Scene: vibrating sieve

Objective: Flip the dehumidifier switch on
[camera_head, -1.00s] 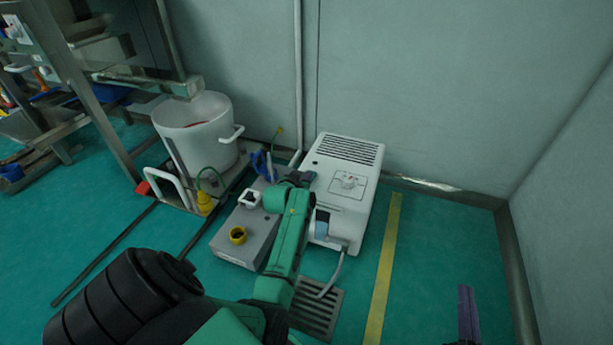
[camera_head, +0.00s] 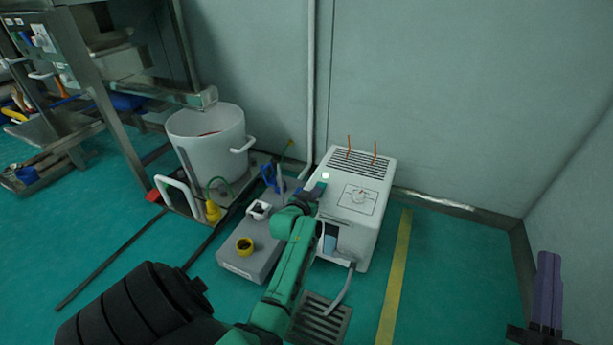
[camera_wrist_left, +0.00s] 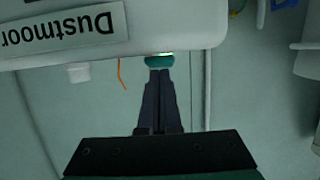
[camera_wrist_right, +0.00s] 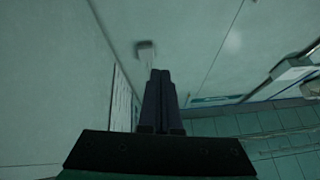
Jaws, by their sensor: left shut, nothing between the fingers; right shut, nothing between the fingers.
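The white dehumidifier (camera_head: 368,240) stands on the floor against the wall, with a dial panel (camera_head: 358,199) and vent slots on top. A pale green light (camera_head: 325,176) glows at its left top edge. Two orange strips (camera_head: 375,153) stand up from the vent. My left gripper (camera_head: 320,188) is shut and empty at that edge. In the left wrist view its fingertips (camera_wrist_left: 160,72) meet or nearly meet a teal round part (camera_wrist_left: 159,61) with a bright rim, under the housing labelled "Dustmoor" (camera_wrist_left: 62,32). Contact is unclear. My right gripper (camera_head: 547,256) is shut and empty, away at the right.
A grey box (camera_head: 240,266) with a yellow ring (camera_head: 244,246) stands left of the dehumidifier. A white bucket (camera_head: 208,145) and a metal frame stand further left. A floor grate (camera_head: 320,320) and hose lie in front. Floor right of the yellow line is clear.

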